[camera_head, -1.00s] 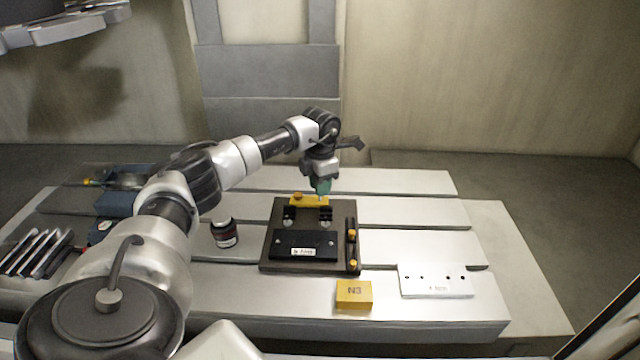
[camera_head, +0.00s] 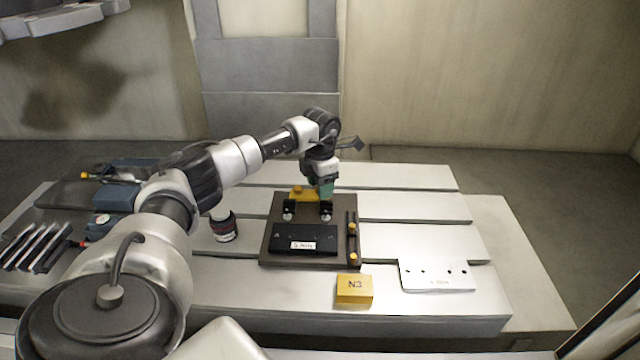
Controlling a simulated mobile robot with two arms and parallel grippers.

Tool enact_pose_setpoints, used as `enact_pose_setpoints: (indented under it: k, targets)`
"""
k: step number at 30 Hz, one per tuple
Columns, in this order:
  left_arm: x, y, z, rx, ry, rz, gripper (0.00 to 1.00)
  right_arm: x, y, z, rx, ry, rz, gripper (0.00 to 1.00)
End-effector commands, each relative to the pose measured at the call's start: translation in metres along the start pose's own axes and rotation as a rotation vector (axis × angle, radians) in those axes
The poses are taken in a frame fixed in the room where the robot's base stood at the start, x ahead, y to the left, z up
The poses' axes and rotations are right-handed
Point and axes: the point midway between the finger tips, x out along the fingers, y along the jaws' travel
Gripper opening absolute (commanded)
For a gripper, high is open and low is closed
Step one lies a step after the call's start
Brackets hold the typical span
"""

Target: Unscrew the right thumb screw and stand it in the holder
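My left gripper (camera_head: 326,192) points down with green fingers over the right end of a yellow bar (camera_head: 303,193) at the back of a dark base plate (camera_head: 268,250). The right thumb screw is hidden by the fingers, and I cannot tell whether they are closed on it. A yellow knob (camera_head: 297,190) shows at the bar's left end. A dark narrow rack (camera_head: 352,243), perhaps the holder, lies along the plate's right side with yellow knobs (camera_head: 352,228) on it. A black labelled block (camera_head: 304,237) sits at the plate's front. My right gripper is not in view.
A yellow N3 block (camera_head: 354,289) and a white plate with holes (camera_head: 436,275) lie in front and to the right on the slotted table (camera_head: 420,208). A dark jar (camera_head: 223,227) stands left of the base plate. Metal bars (camera_head: 38,247) lie far left.

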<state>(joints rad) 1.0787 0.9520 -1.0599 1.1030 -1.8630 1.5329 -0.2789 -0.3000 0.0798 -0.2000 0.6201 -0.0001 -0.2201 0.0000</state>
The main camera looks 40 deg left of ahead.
Motion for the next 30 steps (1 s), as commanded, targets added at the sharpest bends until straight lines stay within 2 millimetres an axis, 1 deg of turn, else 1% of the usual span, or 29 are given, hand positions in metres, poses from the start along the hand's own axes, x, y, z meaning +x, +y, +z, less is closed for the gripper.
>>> enact_pose_setpoints:
  k: [6,10,14,18,22,25,30]
  targets:
    - [0.0,0.0,0.0,0.0,0.0,0.0,0.54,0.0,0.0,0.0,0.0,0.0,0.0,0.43]
    - [-0.009,0.0,0.001,0.0,-0.001,0.0,0.54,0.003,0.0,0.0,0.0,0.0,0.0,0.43]
    - [-0.031,0.001,0.001,0.0,-0.005,0.002,0.54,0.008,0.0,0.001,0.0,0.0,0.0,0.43]
    - [-0.06,0.0,0.001,0.001,-0.005,0.002,0.54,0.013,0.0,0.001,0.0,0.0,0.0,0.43]
    - [-0.084,0.0,0.001,0.0,-0.004,0.001,0.54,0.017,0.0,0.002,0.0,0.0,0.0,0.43]
    - [-0.097,0.0,0.001,0.0,-0.003,0.001,0.54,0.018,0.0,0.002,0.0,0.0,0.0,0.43]
    - [-0.107,0.0,0.0,0.0,-0.001,0.0,0.54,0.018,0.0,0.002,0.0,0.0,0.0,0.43]
